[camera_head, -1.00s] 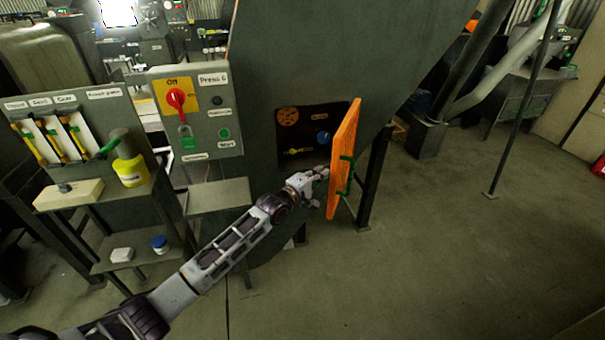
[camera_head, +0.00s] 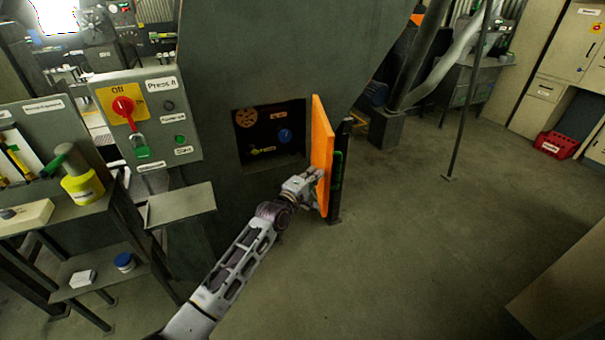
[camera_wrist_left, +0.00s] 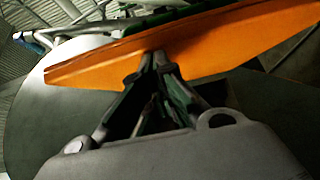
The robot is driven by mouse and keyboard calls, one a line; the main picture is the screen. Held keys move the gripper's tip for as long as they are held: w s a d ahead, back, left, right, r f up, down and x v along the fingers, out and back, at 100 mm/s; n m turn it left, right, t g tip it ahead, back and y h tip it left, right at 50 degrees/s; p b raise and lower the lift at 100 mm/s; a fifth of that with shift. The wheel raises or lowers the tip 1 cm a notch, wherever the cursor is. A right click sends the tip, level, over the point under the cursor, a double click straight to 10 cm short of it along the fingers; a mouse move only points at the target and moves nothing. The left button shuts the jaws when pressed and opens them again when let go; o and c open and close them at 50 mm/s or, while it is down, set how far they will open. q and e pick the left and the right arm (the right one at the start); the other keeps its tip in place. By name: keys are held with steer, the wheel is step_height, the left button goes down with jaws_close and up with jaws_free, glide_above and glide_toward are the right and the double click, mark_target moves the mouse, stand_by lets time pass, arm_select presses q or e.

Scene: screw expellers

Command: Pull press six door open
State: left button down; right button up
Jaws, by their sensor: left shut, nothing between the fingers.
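The orange door (camera_head: 321,150) of press six stands swung open at the right edge of a dark square opening (camera_head: 272,137) in the grey press body. Its green handle (camera_head: 336,170) is on the outer face, turned away to the right. My left gripper (camera_head: 318,174) is shut and empty against or very near the inner face of the door, at its lower part. In the left wrist view the closed fingertips (camera_wrist_left: 155,58) meet the orange door panel (camera_wrist_left: 200,45); whether they press on it I cannot tell. My right gripper is not in view.
A control panel (camera_head: 147,117) with a red switch and a padlock stands left of the opening, with a small shelf (camera_head: 180,205) below. A bench with a yellow bottle (camera_head: 82,186) is at far left. The floor (camera_head: 420,240) to the right is clear.

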mark_target(328, 174)
arm_select(q)
steer(key=shift+d, duration=2.5)
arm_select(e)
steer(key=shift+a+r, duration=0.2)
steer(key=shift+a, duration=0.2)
arm_select(q)
steer(key=shift+a, duration=0.1)
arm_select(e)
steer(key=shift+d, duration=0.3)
